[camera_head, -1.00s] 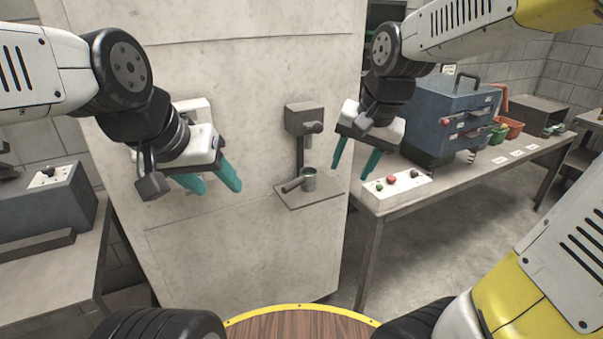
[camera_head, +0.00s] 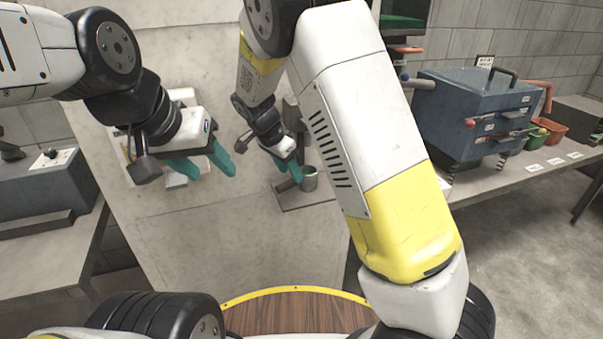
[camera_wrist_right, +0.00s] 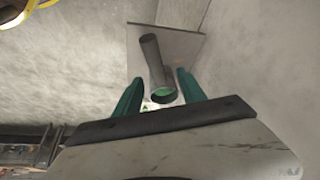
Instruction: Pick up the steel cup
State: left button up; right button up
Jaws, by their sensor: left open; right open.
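The steel cup (camera_head: 310,180) is small and grey, with a dark handle (camera_head: 287,186) sticking out to the left. It stands on a small grey shelf plate (camera_head: 315,200) on the pale wall panel. In the right wrist view the cup (camera_wrist_right: 164,96) shows a green inside, and its handle points away. My right gripper (camera_head: 296,175) is open and close beside the cup. In the right wrist view its two teal fingers (camera_wrist_right: 160,82) appear on either side of the cup; I cannot tell whether they touch it. My left gripper (camera_head: 213,174) is open and empty, further left.
My right arm hides part of the wall panel and bench. A blue cabinet (camera_head: 465,115), a green bin (camera_head: 537,139) and an orange bin (camera_head: 553,130) stand on the right bench. A grey box (camera_head: 45,185) sits on the left bench.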

jog(key=x, duration=0.5)
jog(key=shift+d+f, duration=0.15)
jog(key=shift+d, duration=0.2)
grip_shut()
dwell(1.1)
